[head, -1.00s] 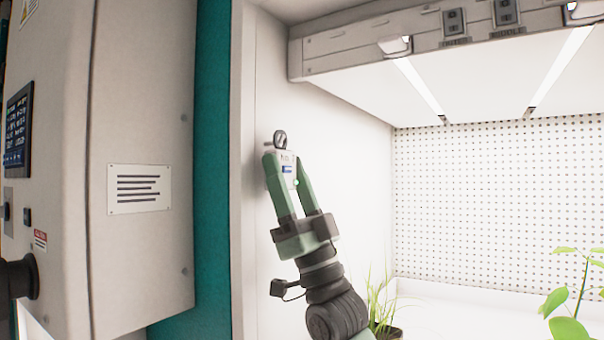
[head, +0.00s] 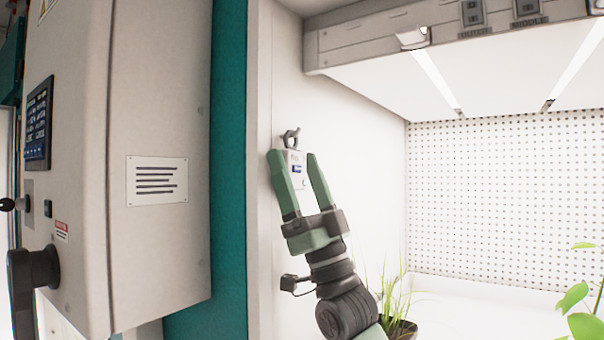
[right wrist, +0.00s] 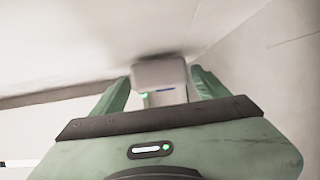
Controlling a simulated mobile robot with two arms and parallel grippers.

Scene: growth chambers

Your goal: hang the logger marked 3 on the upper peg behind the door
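The logger (head: 297,170) is a small pale box with a blue display and a dark loop (head: 291,138) on top. It stays upright against the white side wall of the chamber, its loop at a small dark peg that is barely visible. Its number is too small to read. My right gripper (head: 301,172) is open around the logger, with a gap at the right finger. In the right wrist view the logger (right wrist: 160,75) sits between the spread fingers, clear of both. No second peg shows. My left gripper is out of view.
A grey cabinet (head: 165,90) with a screen and black handle (head: 35,275) stands at left, beside a teal edge (head: 228,150). A lamp housing (head: 450,35) hangs above. Potted grass (head: 398,305) and a leafy plant (head: 578,300) stand below. A perforated back wall (head: 500,200) lies behind.

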